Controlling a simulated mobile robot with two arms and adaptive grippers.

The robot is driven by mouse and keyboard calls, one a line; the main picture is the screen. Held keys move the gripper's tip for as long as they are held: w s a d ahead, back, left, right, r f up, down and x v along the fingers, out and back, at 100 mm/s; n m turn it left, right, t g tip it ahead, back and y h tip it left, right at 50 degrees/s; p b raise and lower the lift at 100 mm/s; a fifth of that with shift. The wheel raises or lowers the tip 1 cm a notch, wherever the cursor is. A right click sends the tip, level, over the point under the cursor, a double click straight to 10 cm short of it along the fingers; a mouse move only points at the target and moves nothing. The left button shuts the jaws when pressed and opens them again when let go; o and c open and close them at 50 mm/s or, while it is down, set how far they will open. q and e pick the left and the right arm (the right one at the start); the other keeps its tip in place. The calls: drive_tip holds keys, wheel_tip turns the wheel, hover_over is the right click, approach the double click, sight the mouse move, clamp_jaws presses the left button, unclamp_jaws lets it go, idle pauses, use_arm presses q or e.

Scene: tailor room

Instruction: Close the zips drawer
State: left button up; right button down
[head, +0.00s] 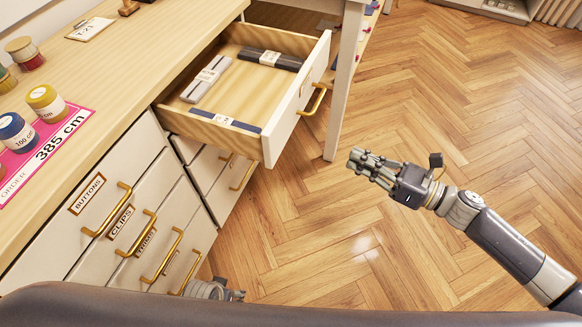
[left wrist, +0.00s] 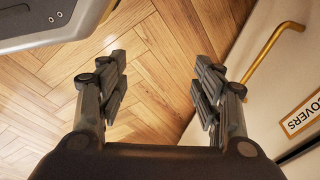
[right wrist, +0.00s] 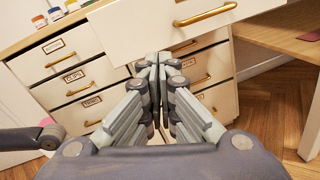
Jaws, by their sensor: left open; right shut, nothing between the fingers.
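The open drawer (head: 283,133) is pulled far out of the cabinet's top right. It holds several flat, zip-like packs, grey and dark. Its white front with a brass handle also shows at the top of the right wrist view (right wrist: 140,28); its label is not readable. My right gripper (head: 358,162) is shut and empty, in front of the drawer front and apart from it. My left gripper (head: 212,291) is low beside the left drawers, partly hidden by my body. In the left wrist view its fingers (left wrist: 160,85) are apart with only floor between them.
Shut drawers labelled BUTTONS (head: 88,193) and CLIPS (head: 121,220) lie left of the open one, with protruding brass handles. Jars and a pink order card (head: 45,150) stand on the worktop. A table leg (head: 345,90) stands just beyond the drawer. The floor at right is clear.

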drive_tip(key=s+a+n+g+y+b, duration=0.1)
drive_tip(key=s+a+n+g, duration=0.1)
drive_tip(key=s+n, duration=0.15)
use_arm(q)
drive_tip(key=f, duration=0.1)
drive_tip(key=s+f+p, duration=0.1)
drive_tip(key=f, duration=0.1)
drive_tip(key=s+f, duration=0.1)
drive_tip(key=shift+s+a+f+p, duration=0.1)
drive_tip(key=shift+f+p, duration=0.1)
drive_tip(key=shift+p, duration=0.2)
use_arm(e)
drive_tip(key=n, duration=0.2)
approach(278, 148)
drive_tip(key=shift+m+g, duration=0.25)
drive_tip(key=shift+g, duration=0.15)
drive_tip(key=x, duration=0.7)
drive_tip(key=shift+w+d, duration=0.1)
drive_tip(key=shift+w, duration=0.15)
